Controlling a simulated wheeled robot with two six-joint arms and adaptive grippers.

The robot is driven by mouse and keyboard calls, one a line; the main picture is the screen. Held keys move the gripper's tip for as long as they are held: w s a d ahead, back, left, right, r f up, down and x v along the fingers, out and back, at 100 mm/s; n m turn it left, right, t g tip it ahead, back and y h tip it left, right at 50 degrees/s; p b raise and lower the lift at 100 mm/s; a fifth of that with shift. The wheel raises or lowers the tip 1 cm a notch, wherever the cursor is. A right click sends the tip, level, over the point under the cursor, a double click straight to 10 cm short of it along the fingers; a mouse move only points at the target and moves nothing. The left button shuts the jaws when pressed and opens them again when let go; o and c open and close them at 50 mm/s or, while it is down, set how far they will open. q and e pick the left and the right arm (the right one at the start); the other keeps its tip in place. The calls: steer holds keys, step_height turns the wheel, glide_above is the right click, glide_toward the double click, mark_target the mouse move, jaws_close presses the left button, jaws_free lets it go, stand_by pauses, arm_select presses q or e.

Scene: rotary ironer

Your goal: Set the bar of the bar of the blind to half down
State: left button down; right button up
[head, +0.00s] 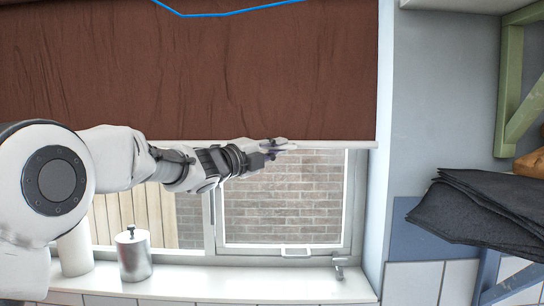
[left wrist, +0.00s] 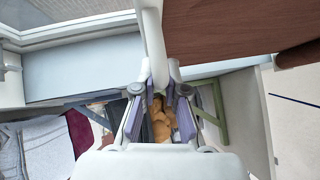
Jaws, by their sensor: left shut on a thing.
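The brown blind (head: 190,70) hangs over the upper part of the window. Its pale bar (head: 335,144) runs level along its lower edge, above the lower part of the panes. My left gripper (head: 283,147) reaches in from the left and is shut on the bar. In the left wrist view the white bar (left wrist: 152,40) runs down between my left gripper's fingers (left wrist: 158,92), with the brown cloth (left wrist: 220,28) to its right. The left part of the bar is hidden behind my arm in the head view. My right gripper is not in view.
A white window sill (head: 230,284) holds a metal canister (head: 133,256) and a white cylinder (head: 75,252). A window handle (head: 296,252) is low on the frame. At right, dark folded cloths (head: 480,210) lie near a green bracket (head: 512,90).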

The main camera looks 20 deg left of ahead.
arm_select(q)
steer(key=shift+r, duration=0.2)
steer(key=c, duration=1.2)
jaws_free()
steer(key=shift+d, duration=0.1)
steer(key=shift+f, duration=0.1)
steer(key=v, duration=1.2)
steer(key=shift+w, duration=0.1)
